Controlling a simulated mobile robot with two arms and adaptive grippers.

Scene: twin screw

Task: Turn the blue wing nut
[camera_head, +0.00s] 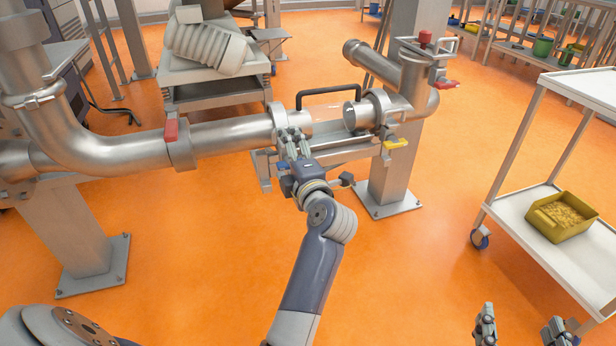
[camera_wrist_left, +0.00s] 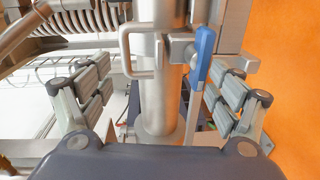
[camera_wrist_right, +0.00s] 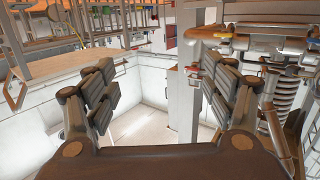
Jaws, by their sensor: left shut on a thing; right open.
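The blue wing nut (camera_wrist_left: 202,56) shows in the left wrist view as a long blue lever on a grey clamp around a metal pipe. A U-shaped grey handle (camera_wrist_left: 127,52) stands at the clamp's left. My left gripper (camera_wrist_left: 157,88) is at the clamp, its fingers well apart with the blue wing nut between them, close to the right finger; the exact contact is not clear. In the head view my left gripper (camera_head: 291,140) reaches the pipe joint and hides the wing nut. My right gripper (camera_head: 520,330) is open and empty at the bottom right, also in the right wrist view (camera_wrist_right: 158,90).
A steel pipe (camera_head: 232,135) runs left from the clamp, with a red clamp lever (camera_head: 171,130). To the right are a glass pipe section (camera_head: 325,121), a yellow lever (camera_head: 397,143) and a post (camera_head: 388,185). A white cart (camera_head: 510,215) holds a yellow bin (camera_head: 540,225). The orange floor between is clear.

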